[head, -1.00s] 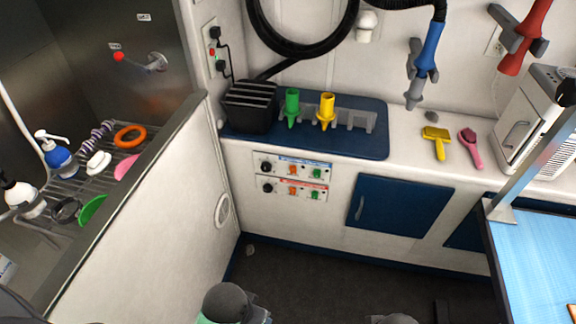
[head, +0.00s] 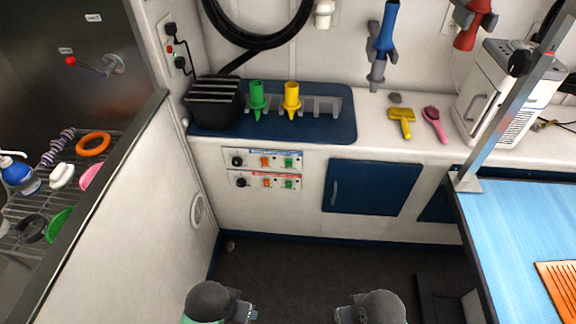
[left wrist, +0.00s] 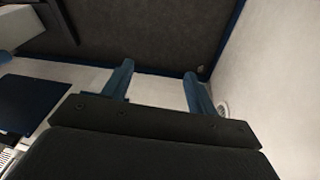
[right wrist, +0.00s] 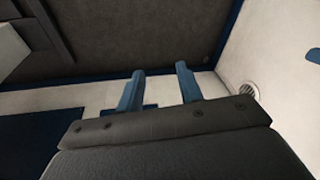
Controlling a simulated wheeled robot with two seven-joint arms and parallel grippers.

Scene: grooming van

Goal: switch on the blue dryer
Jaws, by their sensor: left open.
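The blue dryer (head: 383,45) hangs nozzle down in a grey holder on the back wall. Below the counter is a control panel with two rows. The upper row (head: 262,160) has a blue label strip, a black knob, an orange switch and a green switch. The lower row (head: 264,181) has a red strip and the same controls. The switch positions are too small to tell. My left gripper (left wrist: 158,69) is open and empty, and my right gripper (right wrist: 160,69) is open and empty. Both are low in front of the cabinet, away from the panel.
A red dryer (head: 472,20) hangs at the right. A partition wall (head: 140,210) and wash tub stand left; a blue-topped table (head: 515,230) with a metal post stands right. The dark floor (head: 300,270) between them is clear in front of the cabinet.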

